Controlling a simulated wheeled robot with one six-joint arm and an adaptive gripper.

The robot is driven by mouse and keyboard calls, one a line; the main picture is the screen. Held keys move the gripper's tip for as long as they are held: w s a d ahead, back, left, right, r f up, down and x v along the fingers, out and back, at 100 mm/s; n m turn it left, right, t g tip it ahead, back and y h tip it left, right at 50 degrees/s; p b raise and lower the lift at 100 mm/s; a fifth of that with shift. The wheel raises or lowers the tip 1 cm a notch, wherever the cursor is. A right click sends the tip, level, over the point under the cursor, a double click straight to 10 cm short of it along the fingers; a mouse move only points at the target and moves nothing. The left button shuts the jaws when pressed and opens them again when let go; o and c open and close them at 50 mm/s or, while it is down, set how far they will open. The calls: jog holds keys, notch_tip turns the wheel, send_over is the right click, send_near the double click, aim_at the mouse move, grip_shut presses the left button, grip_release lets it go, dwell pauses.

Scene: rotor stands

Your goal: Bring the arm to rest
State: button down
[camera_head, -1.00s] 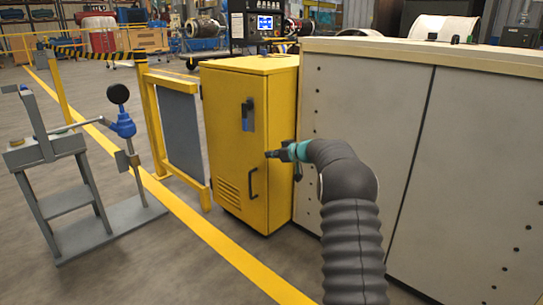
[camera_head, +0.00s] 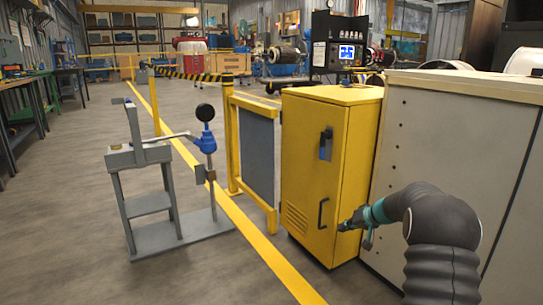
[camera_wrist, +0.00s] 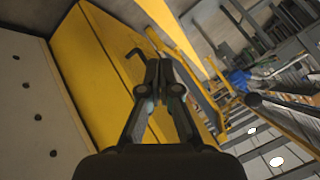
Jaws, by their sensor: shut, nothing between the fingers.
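My gripper (camera_head: 343,226) is at the end of my dark sleeved arm, in front of the lower door of the yellow cabinet (camera_head: 317,170). In the wrist view my gripper (camera_wrist: 158,64) has its fingertips together with nothing between them. The cabinet door handle (camera_head: 323,213) is just left of the gripper in the head view. The handle (camera_wrist: 136,54) also shows just beyond the fingertips in the wrist view. I cannot tell whether they touch. The cabinet door looks closed.
A grey stand with a blue clamp (camera_head: 206,145) is at the left. A yellow-framed panel (camera_head: 256,155) stands beside the cabinet. A large pale enclosure (camera_head: 440,150) is at the right, close to my arm. The floor at far left is open.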

jog(key=s+a+r+h+p, duration=0.2)
jog(key=s+r, duration=0.6)
jog(key=s, duration=0.8)
jog(key=s+a+r+g+h+p, duration=0.1)
jog(key=s+a+r+p, duration=0.3)
jog(key=s, duration=1.3)
jog(key=s+a+r+h+p, duration=0.3)
jog(key=s+r, duration=0.9)
jog(key=s, duration=0.5)
jog(key=shift+a+n+p, duration=0.3)
jog(key=shift+a+p, duration=0.2)
jog(key=shift+p, duration=0.15)
jog(key=shift+r, duration=0.1)
